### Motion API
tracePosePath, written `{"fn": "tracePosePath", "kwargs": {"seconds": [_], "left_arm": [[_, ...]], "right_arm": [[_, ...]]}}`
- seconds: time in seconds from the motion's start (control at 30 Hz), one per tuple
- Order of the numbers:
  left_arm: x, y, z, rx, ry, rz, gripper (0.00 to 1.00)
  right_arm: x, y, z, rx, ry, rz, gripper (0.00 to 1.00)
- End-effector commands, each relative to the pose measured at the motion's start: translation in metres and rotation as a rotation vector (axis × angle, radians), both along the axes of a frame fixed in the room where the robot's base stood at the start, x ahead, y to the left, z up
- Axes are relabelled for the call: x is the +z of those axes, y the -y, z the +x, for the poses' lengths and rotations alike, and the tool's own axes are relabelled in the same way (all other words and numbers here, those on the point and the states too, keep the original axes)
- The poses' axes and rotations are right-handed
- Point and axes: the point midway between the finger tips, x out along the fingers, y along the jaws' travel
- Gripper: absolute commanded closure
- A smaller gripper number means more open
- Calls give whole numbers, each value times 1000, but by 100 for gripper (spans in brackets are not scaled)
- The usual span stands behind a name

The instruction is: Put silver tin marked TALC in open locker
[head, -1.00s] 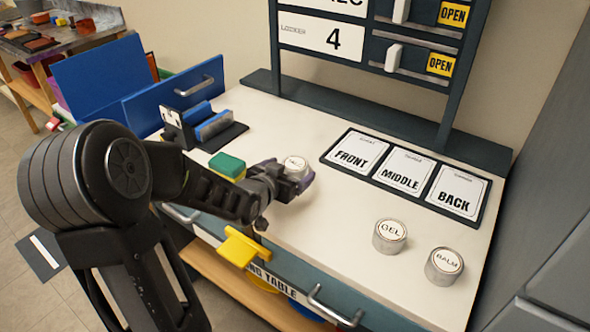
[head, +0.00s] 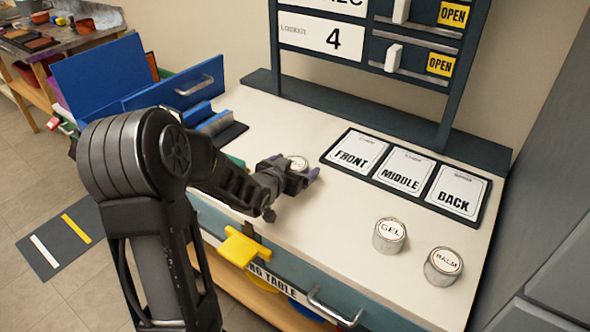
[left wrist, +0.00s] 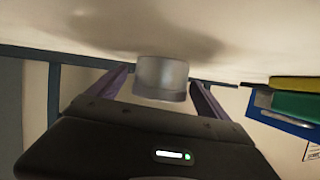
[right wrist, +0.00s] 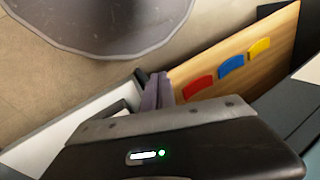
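A silver tin (head: 297,162) stands on the white table top; its lid label is too small to read for certain. My left gripper (head: 292,172) is low over the table with its fingers apart on either side of this tin. In the left wrist view the tin (left wrist: 161,77) shows between the two fingers, with a gap visible on each side. Two other silver tins, marked GEL (head: 389,236) and BALM (head: 443,266), stand at the right. A board marked LOCKER 4 (head: 335,37) has sliders and yellow OPEN signs. My right gripper (right wrist: 157,90) is shut and empty, away from the table top.
A tray with FRONT, MIDDLE and BACK cards (head: 405,171) lies behind the tins. A blue open box with a handle (head: 175,90) stands at the left end, near a dark stand with blue pieces (head: 215,124). A yellow handle (head: 242,248) projects from the table's front.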

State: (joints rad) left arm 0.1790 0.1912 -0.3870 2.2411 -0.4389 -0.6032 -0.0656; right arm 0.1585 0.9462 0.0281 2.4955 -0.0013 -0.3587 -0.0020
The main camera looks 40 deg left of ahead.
Motion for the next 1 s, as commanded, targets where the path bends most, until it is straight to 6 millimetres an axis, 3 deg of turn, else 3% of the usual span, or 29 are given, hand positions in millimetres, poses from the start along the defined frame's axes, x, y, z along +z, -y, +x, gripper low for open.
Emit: {"fn": "tracePosePath", "kwargs": {"seconds": [1.0], "left_arm": [[1,0,0,0,2,0,93]], "right_arm": [[0,0,0,0,0,0,100]]}}
